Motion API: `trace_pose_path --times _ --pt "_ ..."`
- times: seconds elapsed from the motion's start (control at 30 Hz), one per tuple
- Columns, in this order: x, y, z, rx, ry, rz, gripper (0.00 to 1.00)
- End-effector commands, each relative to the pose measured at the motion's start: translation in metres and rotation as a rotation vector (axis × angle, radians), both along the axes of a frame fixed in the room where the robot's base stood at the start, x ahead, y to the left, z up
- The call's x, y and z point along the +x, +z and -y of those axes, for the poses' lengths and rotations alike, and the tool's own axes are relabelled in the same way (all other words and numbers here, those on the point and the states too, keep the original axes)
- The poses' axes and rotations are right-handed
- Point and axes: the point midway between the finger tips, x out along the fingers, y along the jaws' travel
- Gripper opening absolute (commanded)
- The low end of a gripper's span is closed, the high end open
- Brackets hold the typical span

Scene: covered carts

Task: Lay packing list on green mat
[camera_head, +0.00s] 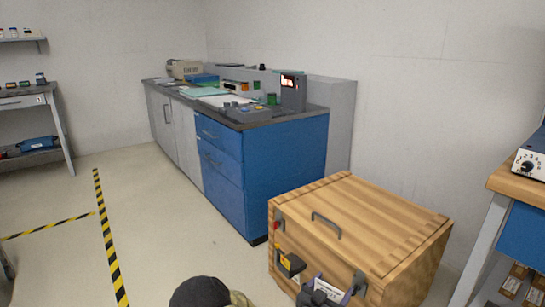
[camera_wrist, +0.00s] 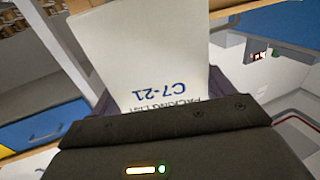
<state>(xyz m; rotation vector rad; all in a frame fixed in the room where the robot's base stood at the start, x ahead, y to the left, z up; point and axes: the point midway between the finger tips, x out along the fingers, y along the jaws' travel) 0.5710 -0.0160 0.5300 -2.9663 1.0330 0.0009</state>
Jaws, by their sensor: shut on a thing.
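The packing list is a white sheet (camera_wrist: 150,50) with dark blue print, "PACKING LIST C7-21", upside down in the wrist view. My gripper (camera_wrist: 165,108) is shut on its printed end, and the sheet sticks out beyond the jaws. In the head view my gripper (camera_head: 322,294) is low at the bottom edge, in front of the wooden crate, with a small part of the white sheet (camera_head: 326,285) showing. A pale green flat piece (camera_head: 203,92), which may be the green mat, lies on the dark top of the blue and grey cabinet, well away from my gripper.
The wooden crate (camera_head: 365,225) with a handle on its lid stands close by. The blue cabinet (camera_head: 285,160) carries several devices on its top. A wooden-topped bench (camera_head: 515,187) is at the right. Open floor (camera_head: 165,220) lies left of the cabinet, with yellow-black tape.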

Motion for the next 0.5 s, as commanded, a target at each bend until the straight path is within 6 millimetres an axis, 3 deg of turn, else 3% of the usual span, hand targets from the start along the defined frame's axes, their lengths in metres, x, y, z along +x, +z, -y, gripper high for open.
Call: trace_pose_path --times 0.03,0.1,0.4,0.5 --pt "-0.002 0.016 0.001 -0.004 0.039 -0.004 0.59" --pt "-0.003 0.024 -0.001 -0.006 0.106 -0.005 0.59" --pt "-0.016 0.043 -0.016 -0.006 0.383 -0.007 0.59" --pt "-0.016 0.057 -0.018 -0.005 0.390 0.002 0.59"
